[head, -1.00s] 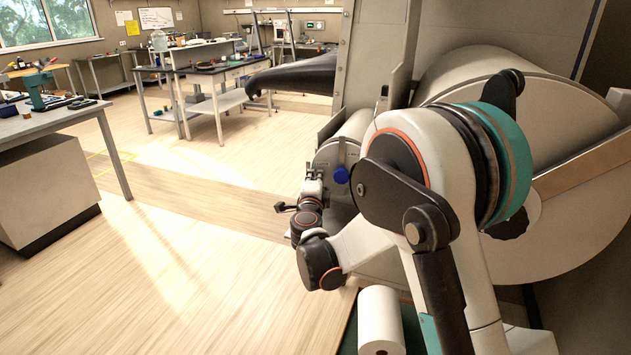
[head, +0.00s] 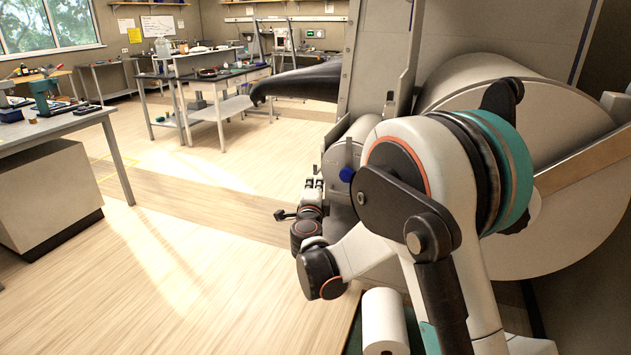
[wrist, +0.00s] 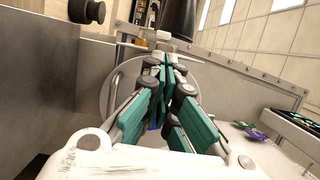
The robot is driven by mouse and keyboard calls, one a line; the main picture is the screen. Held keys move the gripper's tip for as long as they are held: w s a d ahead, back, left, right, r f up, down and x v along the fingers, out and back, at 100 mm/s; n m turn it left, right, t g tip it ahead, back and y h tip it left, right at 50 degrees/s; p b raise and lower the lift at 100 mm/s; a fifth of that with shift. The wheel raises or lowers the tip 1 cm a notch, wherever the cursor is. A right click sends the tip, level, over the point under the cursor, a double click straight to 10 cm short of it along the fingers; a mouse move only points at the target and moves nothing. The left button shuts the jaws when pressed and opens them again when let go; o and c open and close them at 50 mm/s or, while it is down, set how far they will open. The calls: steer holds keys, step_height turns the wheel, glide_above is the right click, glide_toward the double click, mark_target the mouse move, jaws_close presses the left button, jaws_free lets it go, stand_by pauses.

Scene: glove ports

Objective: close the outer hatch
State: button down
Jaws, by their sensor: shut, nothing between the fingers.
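The outer hatch appears to be the pale round door (head: 340,160) with a blue knob (head: 347,174), at the near end of the smaller cylinder. It looks close to the cylinder's mouth, but I cannot tell whether it is flush. My gripper (head: 314,184) is just left of the knob in the head view, partly over the door. In the wrist view my gripper (wrist: 166,68) has its teal fingers together and empty. The pale round door (wrist: 105,88) shows behind them, largely hidden, with a bit of blue below the fingers. I cannot tell whether they touch it.
A large cylinder with a round end (head: 530,150) stands at right, behind my arm. A white roll (head: 385,322) is below my arm. A black glove (head: 300,82) sticks out beyond the hatch. Open wooden floor (head: 180,250) lies at left, with benches beyond.

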steer(key=s+a+p, duration=0.2)
steer(key=s, duration=0.5)
steer(key=m+h, duration=0.5)
steer(key=m, duration=1.6)
glide_toward(323, 167)
steer(key=shift+g, duration=0.4)
steer(key=x, duration=0.5)
steer(key=shift+w+r+b, duration=0.15)
steer(key=shift+r+b, duration=0.15)
steer(key=shift+b, duration=0.1)
steer(key=shift+x, duration=0.8)
